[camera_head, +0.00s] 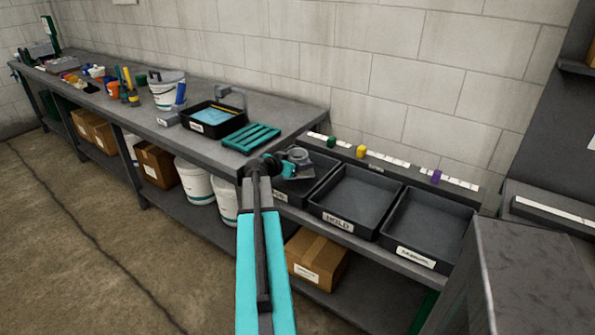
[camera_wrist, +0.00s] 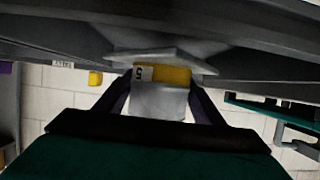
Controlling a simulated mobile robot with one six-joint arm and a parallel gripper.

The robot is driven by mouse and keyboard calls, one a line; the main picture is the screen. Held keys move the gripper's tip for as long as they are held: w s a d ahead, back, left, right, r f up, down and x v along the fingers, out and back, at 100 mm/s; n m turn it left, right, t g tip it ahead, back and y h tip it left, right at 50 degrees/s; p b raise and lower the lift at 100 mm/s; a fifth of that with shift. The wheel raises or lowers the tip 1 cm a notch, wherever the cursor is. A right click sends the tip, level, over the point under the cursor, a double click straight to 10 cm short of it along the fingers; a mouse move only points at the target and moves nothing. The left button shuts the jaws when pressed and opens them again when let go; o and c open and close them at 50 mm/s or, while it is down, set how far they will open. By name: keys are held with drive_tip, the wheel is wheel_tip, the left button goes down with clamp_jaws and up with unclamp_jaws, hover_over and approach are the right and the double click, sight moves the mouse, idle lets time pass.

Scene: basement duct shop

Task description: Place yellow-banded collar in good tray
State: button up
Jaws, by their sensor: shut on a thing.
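My gripper (camera_head: 287,168) is shut on a grey metal collar (camera_head: 298,155), over the leftmost black tray (camera_head: 318,193). In the wrist view the collar (camera_wrist: 158,102) sits between my gripper's two dark fingers (camera_wrist: 160,92). A yellow band (camera_wrist: 172,75) with a small white label marked 5 shows at its far end. The leftmost tray's label is partly hidden by my arm, so I cannot read it fully. The collar looks close to this tray, but I cannot tell whether it touches it.
A tray marked HOLD (camera_head: 338,222) and a right-hand tray (camera_head: 415,256) stand alongside, both empty. A teal rack (camera_head: 251,138) and a black tub (camera_head: 212,131) sit on the bench to the left.

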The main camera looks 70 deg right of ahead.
drive_tip(key=shift+f, duration=0.15)
drive_tip(key=shift+f+p, duration=0.35)
drive_tip(key=shift+f, duration=1.5)
drive_tip(key=shift+f, duration=0.1)
drive_tip(key=o, duration=1.2)
drive_tip(key=shift+c, duration=0.2)
drive_tip(key=b+v, duration=0.3)
drive_tip(key=v, duration=0.7)
drive_tip(key=shift+a, duration=0.3)
drive_tip(key=shift+v, duration=0.8)
drive_tip(key=shift+d+r, duration=0.1)
drive_tip(key=shift+r, duration=0.15)
